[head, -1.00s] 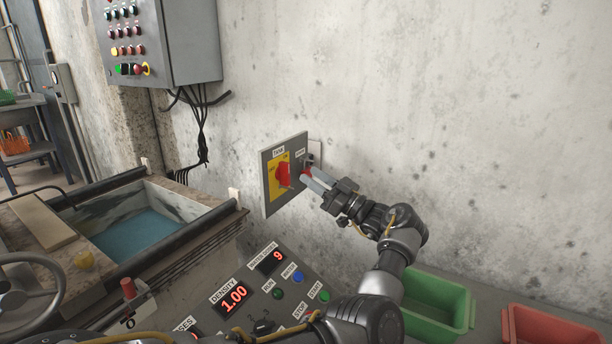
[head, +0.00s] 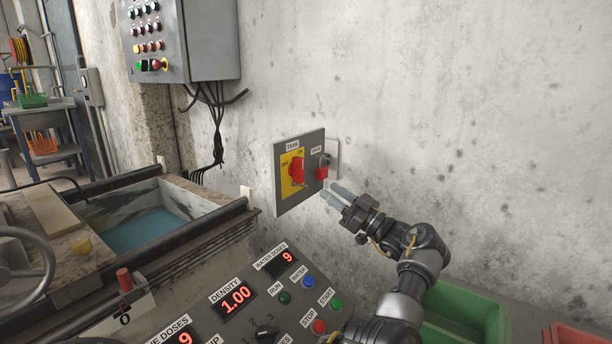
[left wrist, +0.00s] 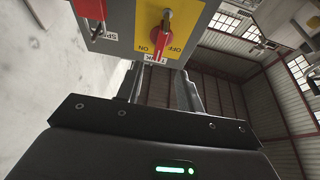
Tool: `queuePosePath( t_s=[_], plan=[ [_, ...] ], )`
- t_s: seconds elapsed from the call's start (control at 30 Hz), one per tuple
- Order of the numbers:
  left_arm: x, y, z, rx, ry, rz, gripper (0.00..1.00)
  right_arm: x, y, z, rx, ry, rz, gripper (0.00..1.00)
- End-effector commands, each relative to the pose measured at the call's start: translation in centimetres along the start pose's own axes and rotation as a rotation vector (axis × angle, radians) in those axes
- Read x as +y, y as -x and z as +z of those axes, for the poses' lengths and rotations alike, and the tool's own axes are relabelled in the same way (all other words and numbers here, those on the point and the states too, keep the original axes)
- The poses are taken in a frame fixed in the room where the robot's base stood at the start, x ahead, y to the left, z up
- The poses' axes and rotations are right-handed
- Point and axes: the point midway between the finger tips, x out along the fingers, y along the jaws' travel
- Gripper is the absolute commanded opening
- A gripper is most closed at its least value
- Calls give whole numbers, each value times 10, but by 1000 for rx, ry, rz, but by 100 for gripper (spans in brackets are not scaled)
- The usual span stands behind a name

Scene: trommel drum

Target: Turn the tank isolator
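The tank isolator is a red handle (head: 297,171) on a yellow plate marked ON and OFF, under a TANK label, on a grey wall panel (head: 285,204). The handle stands roughly upright in the head view. It also shows in the left wrist view (left wrist: 160,33), ahead of the fingers. My left gripper (head: 334,193) is open and empty, just right of and below that red piece, apart from the handle. In the left wrist view its fingers (left wrist: 160,85) stand apart. My right gripper is not in view.
A control console (head: 255,318) with displays and buttons stands below the panel. A tank of blue water (head: 145,230) is at the left. A grey control box (head: 212,45) with hanging cables is above. A green bin (head: 465,312) is at lower right. The wall right of the panel is bare.

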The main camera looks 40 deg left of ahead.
Motion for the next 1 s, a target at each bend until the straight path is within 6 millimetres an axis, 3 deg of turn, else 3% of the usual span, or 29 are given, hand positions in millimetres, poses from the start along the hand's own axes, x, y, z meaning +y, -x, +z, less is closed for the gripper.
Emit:
queuePosePath(
  t_s=[0.5, 0.7, 1.0],
  plan=[
    [0, -86, 0, 3, 1, 0, 37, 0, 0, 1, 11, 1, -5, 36],
    [0, -99, 0, 2, 1, 2, 37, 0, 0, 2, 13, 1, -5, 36],
    [0, -100, 0, 2, 1, 3, 35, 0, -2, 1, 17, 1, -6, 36]
  ],
)
